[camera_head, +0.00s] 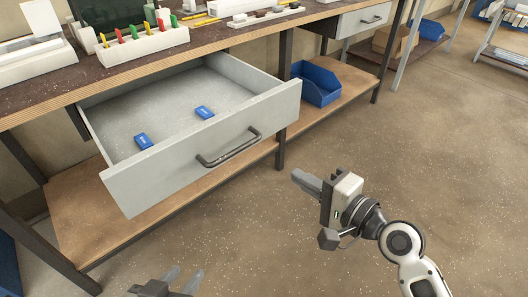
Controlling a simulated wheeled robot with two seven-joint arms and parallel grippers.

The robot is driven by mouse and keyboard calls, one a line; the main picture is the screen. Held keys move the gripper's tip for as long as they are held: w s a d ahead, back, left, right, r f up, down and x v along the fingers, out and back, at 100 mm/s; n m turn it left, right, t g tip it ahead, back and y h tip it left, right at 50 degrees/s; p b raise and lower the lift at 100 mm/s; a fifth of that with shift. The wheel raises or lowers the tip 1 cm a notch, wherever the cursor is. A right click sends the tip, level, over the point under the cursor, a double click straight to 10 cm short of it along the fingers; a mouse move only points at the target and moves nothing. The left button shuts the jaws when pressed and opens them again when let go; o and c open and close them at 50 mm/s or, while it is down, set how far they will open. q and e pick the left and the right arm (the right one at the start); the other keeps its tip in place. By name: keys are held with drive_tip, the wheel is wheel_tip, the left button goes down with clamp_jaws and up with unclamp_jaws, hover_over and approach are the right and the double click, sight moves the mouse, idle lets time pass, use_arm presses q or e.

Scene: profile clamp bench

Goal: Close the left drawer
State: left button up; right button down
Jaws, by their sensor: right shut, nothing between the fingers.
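The left drawer (160,190) is a grey drawer under the workbench and is pulled well out. Its dark bar handle (229,148) is on the front panel. Two small blue boxes lie inside it, one near the front left (143,141) and one further right (204,112). My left gripper (187,272) is at the bottom edge of the view, below and in front of the drawer. Its two fingers are apart with nothing between them, and its arm is out of view. My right gripper (298,178) is shut and empty, right of the drawer and apart from its handle.
The bench top (120,75) holds a white rack with coloured pieces (143,42) and other white fixtures. A second drawer (362,20) at the right looks closed. A blue bin (318,85) stands on the lower shelf. Open floor lies at the right.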

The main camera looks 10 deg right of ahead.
drive_tip(key=r+x, duration=0.1)
drive_tip(key=x, duration=1)
drive_tip(key=shift+w+b, duration=0.2)
drive_tip(key=shift+b, duration=0.1)
drive_tip(key=shift+w+r, duration=0.1)
